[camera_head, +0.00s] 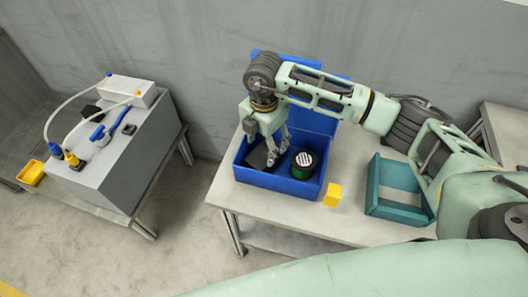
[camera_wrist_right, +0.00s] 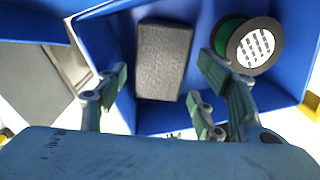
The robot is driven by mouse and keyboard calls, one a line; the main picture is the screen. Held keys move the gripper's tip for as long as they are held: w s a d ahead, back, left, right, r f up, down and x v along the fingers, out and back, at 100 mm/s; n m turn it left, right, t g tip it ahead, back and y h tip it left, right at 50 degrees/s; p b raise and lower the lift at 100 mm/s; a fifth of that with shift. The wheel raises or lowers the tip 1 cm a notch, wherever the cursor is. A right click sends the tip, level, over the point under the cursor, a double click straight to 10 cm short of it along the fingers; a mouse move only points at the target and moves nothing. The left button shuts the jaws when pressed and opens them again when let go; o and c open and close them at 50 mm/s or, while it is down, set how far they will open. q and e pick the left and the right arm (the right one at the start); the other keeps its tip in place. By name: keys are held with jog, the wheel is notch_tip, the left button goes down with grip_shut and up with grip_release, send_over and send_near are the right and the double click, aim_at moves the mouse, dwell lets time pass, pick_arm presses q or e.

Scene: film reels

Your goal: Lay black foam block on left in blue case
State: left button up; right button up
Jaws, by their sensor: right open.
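The blue case (camera_head: 290,186) stands open on the table, its lid raised at the back. A black foam block (camera_head: 257,159) lies in the left part of the case; the right wrist view shows it whole (camera_wrist_right: 163,60), apparently flat on the case floor. My right gripper (camera_head: 277,153) points down into the case at the block. Its fingers (camera_wrist_right: 165,100) are spread apart and hold nothing; the block shows between and beyond them. In the head view the gripper partly hides the block. My left gripper is not in view.
A green reel with a white patterned label (camera_head: 304,161) sits in the case right of the block. A grey bench with hoses (camera_head: 115,165) stands apart at left.

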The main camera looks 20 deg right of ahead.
aim_at(264, 154)
notch_tip(264, 154, up, 7)
jog(key=shift+b, duration=0.35)
dwell(0.4)
